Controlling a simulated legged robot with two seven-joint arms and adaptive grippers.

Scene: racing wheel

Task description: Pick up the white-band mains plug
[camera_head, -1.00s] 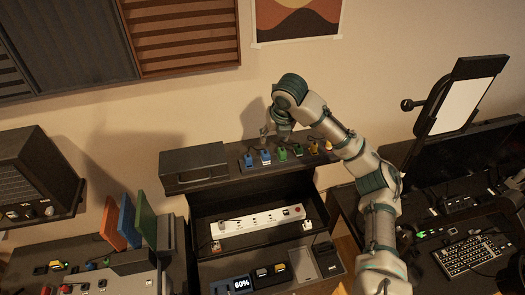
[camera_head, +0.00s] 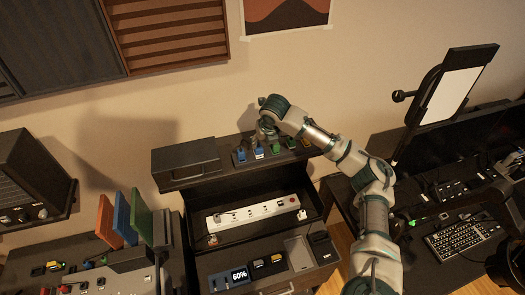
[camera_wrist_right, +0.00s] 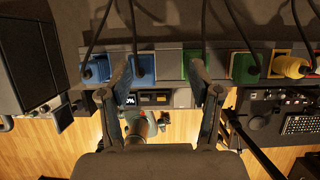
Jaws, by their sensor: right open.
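Several mains plugs stand in a row on a dark strip (camera_head: 238,163) on top of the cabinet. From the left they are a blue plug (camera_head: 241,155), a second blue plug (camera_head: 259,152), a green plug (camera_head: 275,149), another green one and a yellow one. The second blue plug appears to carry a pale mark, but the white band is too small to confirm. My right gripper (camera_head: 268,130) is above the row. In the right wrist view my gripper (camera_wrist_right: 162,92) is open and empty, its fingers spread around the second blue plug (camera_wrist_right: 141,66) and the green plug (camera_wrist_right: 193,60). My left gripper is out of view.
Black cords rise from the plugs in the wrist view. A black box (camera_head: 185,160) stands left of the row. A white power strip (camera_head: 250,213) lies in the open compartment below. A monitor arm and a keyboard (camera_head: 462,238) are at the right.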

